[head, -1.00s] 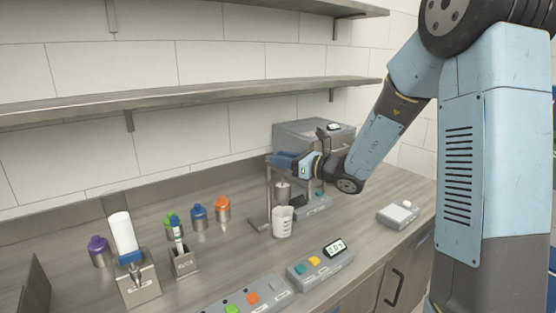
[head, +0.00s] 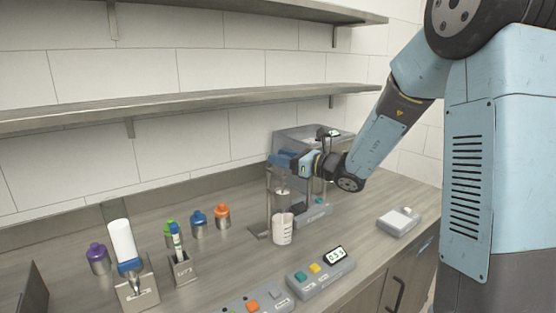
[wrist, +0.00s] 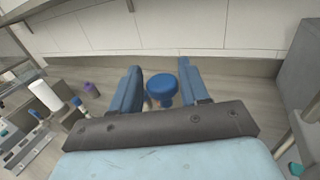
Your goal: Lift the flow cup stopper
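The flow cup (head: 283,185) is a small metal cup on a stand (head: 268,200) at the back of the counter. My gripper (head: 285,159) is directly above it, with its blue fingers level. In the wrist view, a round blue knob, the flow cup stopper (wrist: 162,87), sits between the two fingers of my gripper (wrist: 160,75) and nearly fills the gap, so they appear closed on it. Finger contact is hard to see. A display (head: 335,255) on the button box reads about 0.5.
A grey machine (head: 310,140) stands behind my gripper, under a shelf (head: 180,98). Purple (head: 98,258), blue (head: 198,224) and orange (head: 222,216) bottles, a white bottle (head: 121,240) in a holder and a scale-like box (head: 399,221) are on the counter. The middle counter is fairly clear.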

